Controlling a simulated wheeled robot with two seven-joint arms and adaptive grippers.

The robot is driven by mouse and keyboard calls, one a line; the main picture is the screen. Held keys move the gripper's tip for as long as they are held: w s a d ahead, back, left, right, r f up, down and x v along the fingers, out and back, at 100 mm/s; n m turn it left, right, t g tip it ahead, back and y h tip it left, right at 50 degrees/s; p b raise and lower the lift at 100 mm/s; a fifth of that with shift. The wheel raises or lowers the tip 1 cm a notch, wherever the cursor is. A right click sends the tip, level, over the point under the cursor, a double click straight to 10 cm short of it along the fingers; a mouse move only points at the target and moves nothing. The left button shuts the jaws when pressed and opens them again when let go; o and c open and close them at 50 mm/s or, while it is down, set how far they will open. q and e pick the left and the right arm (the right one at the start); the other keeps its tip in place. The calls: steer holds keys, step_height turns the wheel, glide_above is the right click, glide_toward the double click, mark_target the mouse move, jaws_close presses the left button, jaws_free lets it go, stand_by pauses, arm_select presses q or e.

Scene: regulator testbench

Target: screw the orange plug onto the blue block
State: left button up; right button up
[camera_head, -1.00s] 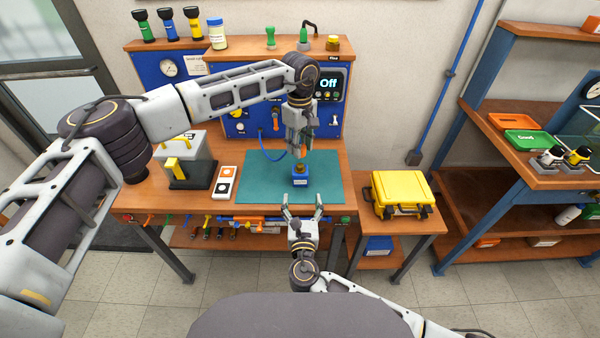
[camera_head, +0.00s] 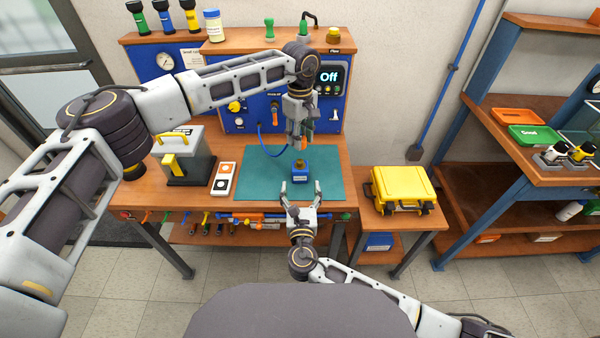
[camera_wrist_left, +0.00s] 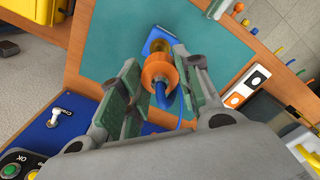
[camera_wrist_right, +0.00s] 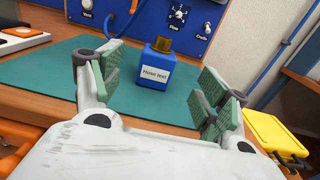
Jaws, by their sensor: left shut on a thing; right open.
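The blue block (camera_head: 300,179) stands upright on the green mat, with a brass fitting on top (camera_head: 300,164). In the right wrist view the block (camera_wrist_right: 153,75) carries a "Hose test" label, with the brass fitting (camera_wrist_right: 162,44) bare. My left gripper (camera_head: 297,137) is shut on the orange plug (camera_wrist_left: 157,71), which has a blue hose (camera_wrist_left: 160,96) attached, and holds it above the block, apart from it. My right gripper (camera_head: 301,186) is open and empty at the block's near side; its fingers (camera_wrist_right: 160,88) are spread to either side, not touching the block.
The green mat (camera_head: 259,184) is otherwise clear. A box with a yellow handle (camera_head: 188,162) and a two-button panel (camera_head: 223,180) stand to its left. The blue test panel (camera_head: 240,122) rises behind. A yellow case (camera_head: 402,187) sits on a side table to the right.

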steer(key=shift+w+a, duration=0.1)
steer(key=shift+w, duration=5.15)
steer(key=c, duration=1.5)
arm_select(q)
glide_above(300, 161)
steer(key=shift+w+f, duration=0.1)
steer(key=shift+f, duration=2.4)
arm_select(e)
steer(key=shift+c, duration=0.2)
arm_select(q)
steer(key=shift+f, duration=0.2)
steer(key=shift+f, duration=0.7)
steer(key=shift+f, duration=0.6)
